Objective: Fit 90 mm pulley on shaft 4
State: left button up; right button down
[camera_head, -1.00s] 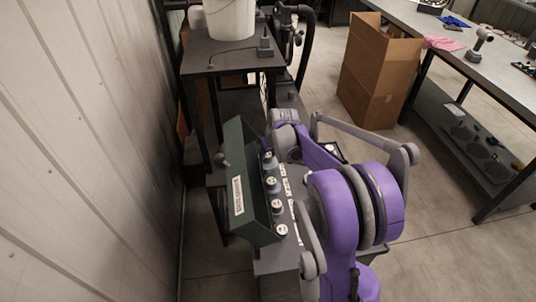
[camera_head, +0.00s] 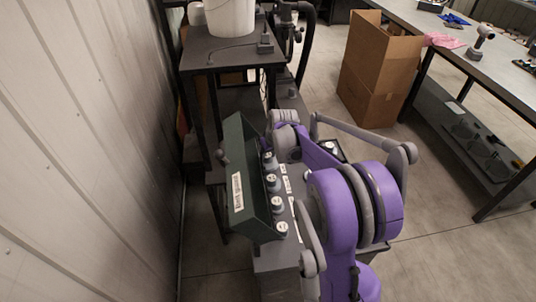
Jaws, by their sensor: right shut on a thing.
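A dark machine (camera_head: 273,258) stands at the lower middle with a green cover (camera_head: 244,190) tilted open on its left. Several short grey posts with white-marked tops run in a row beside the cover, among them a far one (camera_head: 270,160) and a near one (camera_head: 282,229). I cannot read their numbers. My right arm reaches over the machine from the lower right. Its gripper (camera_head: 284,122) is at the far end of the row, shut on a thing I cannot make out. No pulley shows clearly. My left gripper is out of view.
A dark stand (camera_head: 228,57) with a white bucket (camera_head: 230,15) is beyond the machine. A wall is close on the left. A cardboard box (camera_head: 378,75) stands on the floor, and a long workbench (camera_head: 462,40) is at the right. Open floor lies between machine and bench.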

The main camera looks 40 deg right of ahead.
jog(key=shift+f+b, duration=0.5)
jog(key=shift+f, duration=0.4)
jog(key=shift+c, duration=1.7)
grip_release()
jog(key=v, duration=1)
jog(key=shift+r, duration=0.4)
jog(key=shift+s, duration=0.15)
